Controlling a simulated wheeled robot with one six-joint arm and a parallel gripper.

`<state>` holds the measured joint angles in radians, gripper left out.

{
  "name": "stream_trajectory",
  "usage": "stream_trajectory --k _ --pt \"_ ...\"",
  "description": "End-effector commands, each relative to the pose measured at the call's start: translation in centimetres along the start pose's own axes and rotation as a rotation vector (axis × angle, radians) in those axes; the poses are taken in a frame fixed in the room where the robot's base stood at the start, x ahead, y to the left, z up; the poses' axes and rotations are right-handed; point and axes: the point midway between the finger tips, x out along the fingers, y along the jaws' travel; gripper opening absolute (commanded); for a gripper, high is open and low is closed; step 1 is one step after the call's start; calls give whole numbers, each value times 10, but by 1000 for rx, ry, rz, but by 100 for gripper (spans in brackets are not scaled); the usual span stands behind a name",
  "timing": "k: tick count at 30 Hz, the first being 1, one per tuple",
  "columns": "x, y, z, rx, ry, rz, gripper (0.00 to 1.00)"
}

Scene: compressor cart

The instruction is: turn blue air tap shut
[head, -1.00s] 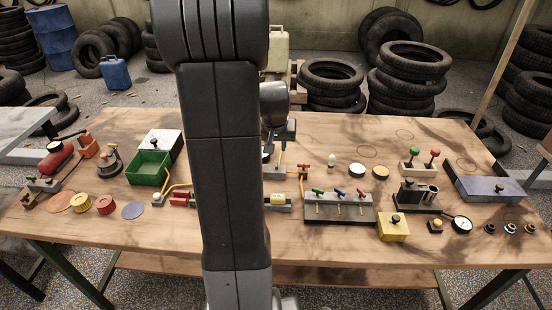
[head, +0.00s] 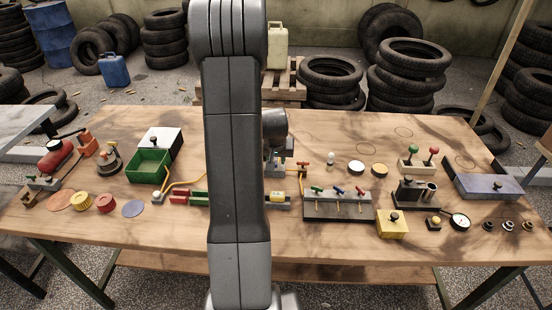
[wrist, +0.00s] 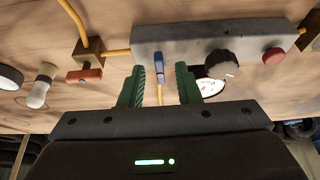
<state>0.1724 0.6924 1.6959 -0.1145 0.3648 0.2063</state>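In the wrist view a tap with a blue handle (wrist: 158,60) sits on a grey block (wrist: 190,42). The handle points across the block's length, with a thin yellow line running below it. My gripper (wrist: 160,68) is open, its green fingertips one on each side of the blue handle, with a visible gap on both sides. I cannot tell how deep the fingers reach. Another blue-handled tap (head: 339,190) stands between a green and a red one on a grey manifold (head: 338,207).
On the grey block a black knob (wrist: 221,65) and a red button (wrist: 274,55) lie right of my fingers, with a partly hidden gauge (wrist: 210,86) close by. A red-handled tap (wrist: 85,75) and a white bulb (wrist: 42,85) are at left. Yellow hoses run around.

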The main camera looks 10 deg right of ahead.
Motion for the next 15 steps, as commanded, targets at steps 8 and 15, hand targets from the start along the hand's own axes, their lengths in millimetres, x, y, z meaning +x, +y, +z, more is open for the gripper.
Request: stream_trajectory --k 8,15 --pt "0 0 0 0 0 0 0" --pt "0 0 0 4 0 2 0"
